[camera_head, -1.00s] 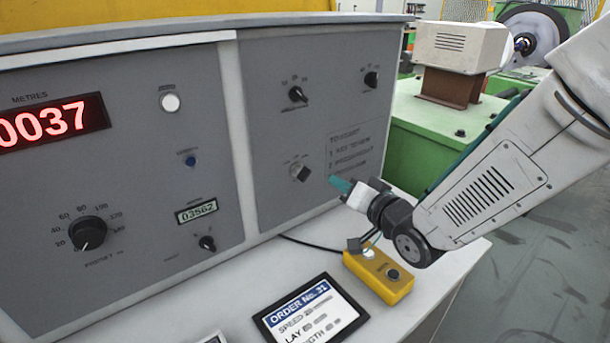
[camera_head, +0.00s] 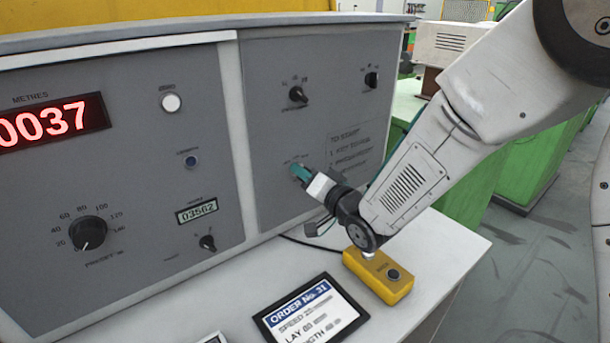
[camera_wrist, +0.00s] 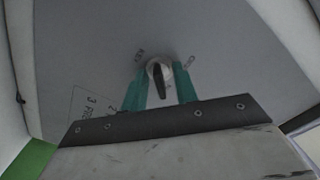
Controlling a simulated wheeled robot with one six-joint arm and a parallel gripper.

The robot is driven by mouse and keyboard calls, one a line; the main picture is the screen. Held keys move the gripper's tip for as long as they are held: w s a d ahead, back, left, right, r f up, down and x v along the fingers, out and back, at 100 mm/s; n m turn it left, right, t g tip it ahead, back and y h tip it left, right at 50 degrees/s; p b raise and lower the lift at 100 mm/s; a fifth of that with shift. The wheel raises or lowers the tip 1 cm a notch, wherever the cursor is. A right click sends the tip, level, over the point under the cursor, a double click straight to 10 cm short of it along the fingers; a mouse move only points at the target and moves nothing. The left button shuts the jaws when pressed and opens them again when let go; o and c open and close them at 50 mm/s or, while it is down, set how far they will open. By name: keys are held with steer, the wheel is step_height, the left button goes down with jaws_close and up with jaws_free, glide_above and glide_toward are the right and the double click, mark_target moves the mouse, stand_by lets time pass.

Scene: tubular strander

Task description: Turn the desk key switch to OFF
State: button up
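The desk key switch (camera_wrist: 157,76) is a round silver-rimmed switch with a dark bar-shaped key on the grey panel. In the wrist view it lies between the tips of my gripper's two teal fingers (camera_wrist: 161,92). The fingers stand apart, with gaps visible on both sides of the dark key, so my gripper looks open around it. Small lettering beside the switch is too blurred to read surely. In the head view my gripper (camera_head: 300,172) reaches the panel at the switch and hides most of it.
Black knobs (camera_head: 298,94) and (camera_head: 371,80) sit above on the same panel. A yellow button box (camera_head: 378,278) stands on the desk below my arm, and an order tablet (camera_head: 312,310) lies to its left. Printed start instructions (camera_head: 349,147) are right of the switch.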

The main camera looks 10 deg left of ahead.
steer(key=shift+c, duration=0.3)
jaws_close()
steer(key=shift+n, duration=0.3)
steer(key=n, duration=1.7)
steer(key=shift+n, duration=0.3)
